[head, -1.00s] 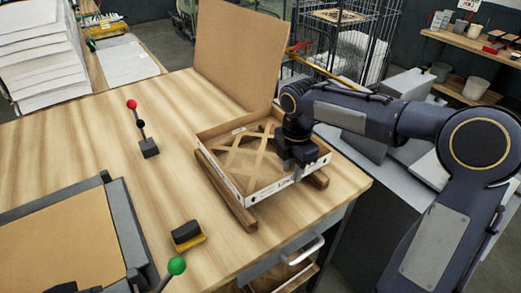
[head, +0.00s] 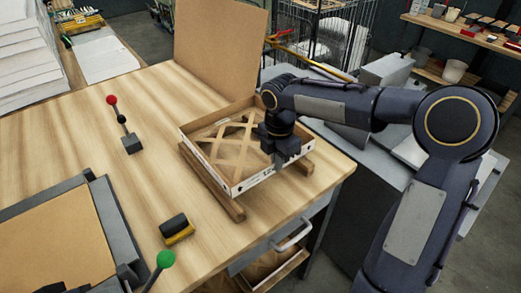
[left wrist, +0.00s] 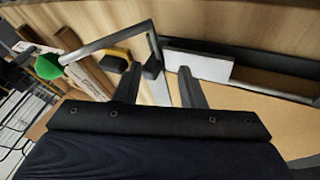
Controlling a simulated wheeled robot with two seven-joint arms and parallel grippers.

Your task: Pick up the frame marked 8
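A shallow square frame (head: 262,178) with white-faced sides and a tan crossed lattice inside rests on wooden rails on the table. Dark marks show on its front side, but I cannot read a number. My right gripper (head: 286,160) points down at the frame's right front corner, against or over its rim. Its fingertips are hidden, so I cannot tell if it grips. My left gripper (left wrist: 158,88) shows in the left wrist view with its two fingers wide apart and nothing between them. I cannot make it out in the head view.
A tall brown panel (head: 221,55) stands behind the frame. A red-knobbed lever (head: 122,122), a yellow-and-black block (head: 177,230) and a green-knobbed lever (head: 165,260) stand on the table. A dark-edged tray (head: 106,215) with a tan sheet is at left. The table's middle is clear.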

